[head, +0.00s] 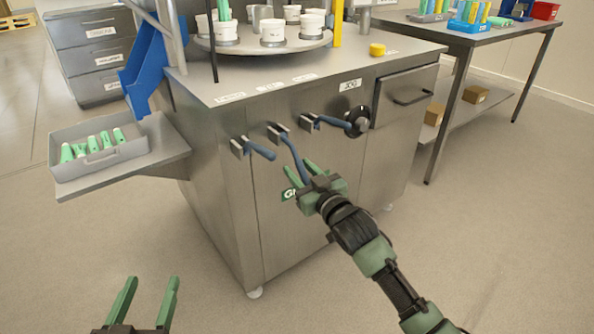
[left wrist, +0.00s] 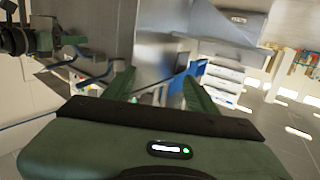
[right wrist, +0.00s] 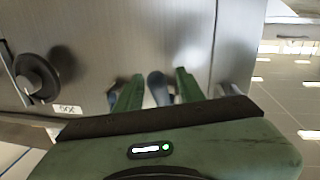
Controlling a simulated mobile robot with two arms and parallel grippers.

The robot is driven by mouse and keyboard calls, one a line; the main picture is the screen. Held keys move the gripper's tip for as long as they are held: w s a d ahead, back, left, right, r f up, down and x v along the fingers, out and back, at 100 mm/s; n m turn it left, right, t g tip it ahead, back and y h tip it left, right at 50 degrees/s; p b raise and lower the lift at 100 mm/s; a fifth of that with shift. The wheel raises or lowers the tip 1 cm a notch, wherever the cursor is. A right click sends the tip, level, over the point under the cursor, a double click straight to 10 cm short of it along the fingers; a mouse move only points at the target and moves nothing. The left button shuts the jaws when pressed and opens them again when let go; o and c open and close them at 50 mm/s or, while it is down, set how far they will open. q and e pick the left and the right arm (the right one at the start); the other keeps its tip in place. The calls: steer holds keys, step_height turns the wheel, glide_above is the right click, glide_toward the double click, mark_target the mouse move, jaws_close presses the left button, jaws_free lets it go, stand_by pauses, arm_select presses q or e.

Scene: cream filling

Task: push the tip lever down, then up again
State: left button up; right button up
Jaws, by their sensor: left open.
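Three blue-handled levers stick out of the machine's steel front in the head view: a left lever (head: 262,151), a middle lever (head: 297,155) and a right lever (head: 333,122). Their labels are too small to read, so I cannot tell by name which is the tip lever. The middle lever slants down, lower than the other two. My right gripper (head: 301,176) is at its lower end, fingers apart. In the right wrist view, a blue lever end (right wrist: 158,88) shows between the fingers, with gaps visible. My left gripper (head: 146,298) is open and empty, low at the left.
A round black knob (head: 357,122) sits right of the levers, below the JOG label. A grey tray (head: 128,153) with green tubes rests on the left side shelf. A turntable (head: 262,46) with white cups stands on top. The floor in front is clear.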

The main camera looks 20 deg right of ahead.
arm_select(q)
steer(key=shift+w+d+r+t+h, duration=0.15)
steer(key=shift+r+t, duration=0.15)
steer(key=shift+r, duration=0.3)
steer(key=shift+s+d+r+t+h, duration=0.15)
steer(key=shift+r+t, duration=0.15)
steer(key=shift+r, duration=0.3)
arm_select(e)
steer(key=shift+w+a, duration=0.2)
steer(key=shift+w, duration=0.65)
arm_select(q)
steer(key=shift+w+a, duration=0.1)
arm_select(e)
jaws_close()
